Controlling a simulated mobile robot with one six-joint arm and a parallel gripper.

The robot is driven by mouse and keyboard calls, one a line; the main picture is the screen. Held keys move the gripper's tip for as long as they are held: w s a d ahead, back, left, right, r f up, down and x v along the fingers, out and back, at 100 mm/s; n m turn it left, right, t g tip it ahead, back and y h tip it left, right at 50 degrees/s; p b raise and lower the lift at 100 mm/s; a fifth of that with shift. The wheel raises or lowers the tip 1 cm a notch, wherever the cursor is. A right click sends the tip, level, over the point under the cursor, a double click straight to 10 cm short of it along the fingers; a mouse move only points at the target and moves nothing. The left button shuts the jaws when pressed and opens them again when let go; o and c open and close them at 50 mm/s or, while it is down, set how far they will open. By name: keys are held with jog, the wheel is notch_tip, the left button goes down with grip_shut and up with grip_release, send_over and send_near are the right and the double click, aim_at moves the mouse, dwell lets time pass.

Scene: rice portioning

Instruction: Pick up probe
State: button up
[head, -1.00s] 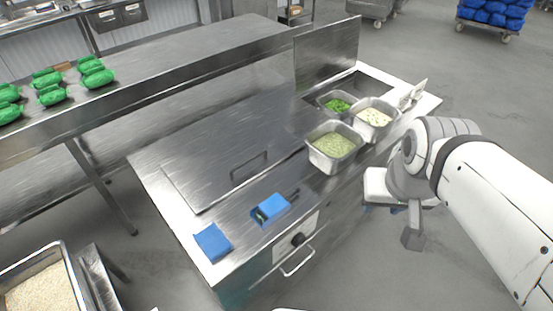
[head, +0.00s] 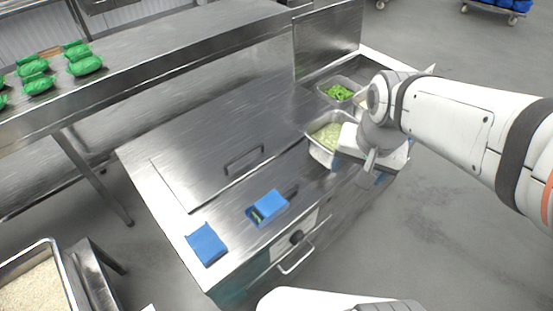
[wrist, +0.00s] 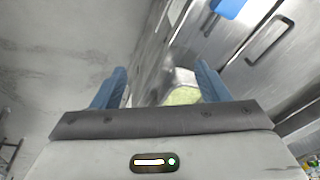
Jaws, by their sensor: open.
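A blue holder (head: 268,207) lies on the steel counter's front part. A small dark stick-like item (head: 291,191) shows at its right end; it may be the probe, but it is too small to tell. My gripper is to the right of the holder and well apart from it, over the counter's right front edge by the food pans. Its fingers are not clear in the head view. In the wrist view my gripper (wrist: 160,85) has two blue fingers spread apart with nothing held between them. A blue object (wrist: 228,8) shows at the top of that view.
A second blue item (head: 207,244) lies at the counter's front left corner. A pan of pale green food (head: 312,140) and a pan of bright green food (head: 338,92) stand near my arm. A drawer handle (head: 297,260) juts from the counter front.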

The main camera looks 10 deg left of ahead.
jog(key=shift+o, duration=0.7)
jog(key=w+a+f+m+g+b, duration=0.1)
jog(key=w+a+f+m, duration=0.1)
jog(key=a+f, duration=0.4)
jog(key=shift+w+a+b, duration=0.3)
jog(key=shift+w+a, duration=0.35)
jog(key=shift+a, duration=0.15)
jog(key=m+g+b, duration=0.1)
jog(key=m+b, duration=0.1)
jog(key=m, duration=0.2)
send_over(270, 203)
jog(key=f, duration=0.8)
jog(key=shift+w, duration=0.2)
jog(key=shift+a+f, duration=0.15)
jog(key=shift+f, duration=0.25)
jog(key=f, duration=0.4)
jog(key=f+p, duration=0.1)
jog(key=f, duration=0.2)
jog(key=shift+s+d, duration=0.2)
jog(key=shift+s, duration=0.05)
jog(key=c, duration=1.1)
